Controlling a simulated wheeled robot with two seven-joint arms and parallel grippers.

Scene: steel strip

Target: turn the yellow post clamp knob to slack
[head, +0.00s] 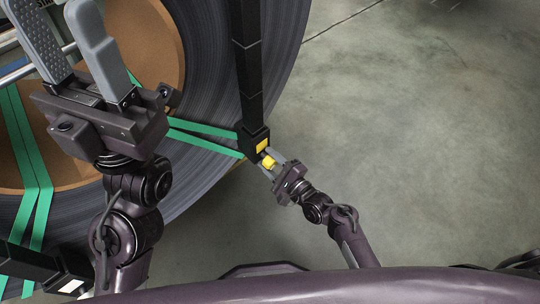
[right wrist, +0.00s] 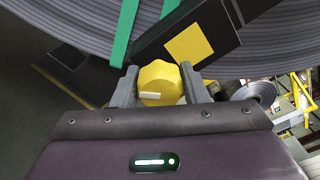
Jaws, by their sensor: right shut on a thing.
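The yellow knob (right wrist: 160,84) sits between the two grey fingers of my right gripper (right wrist: 159,90), which is shut on it. Its face carries a pale pointer mark that lies nearly level in the right wrist view. In the head view the knob (head: 268,161) is at the lower end of the black post (head: 248,70), next to a yellow square patch (head: 262,146). The right gripper (head: 277,168) reaches it from the lower right. My left gripper (head: 88,40) is raised in the upper left of the head view, its two grey fingers apart and nothing between them.
A large coil of steel strip (head: 205,60) with a brown core (head: 150,40) fills the left. Green straps (head: 205,130) run across it to the post. Another black post (head: 30,262) stands at the lower left. The concrete floor (head: 420,120) to the right is clear.

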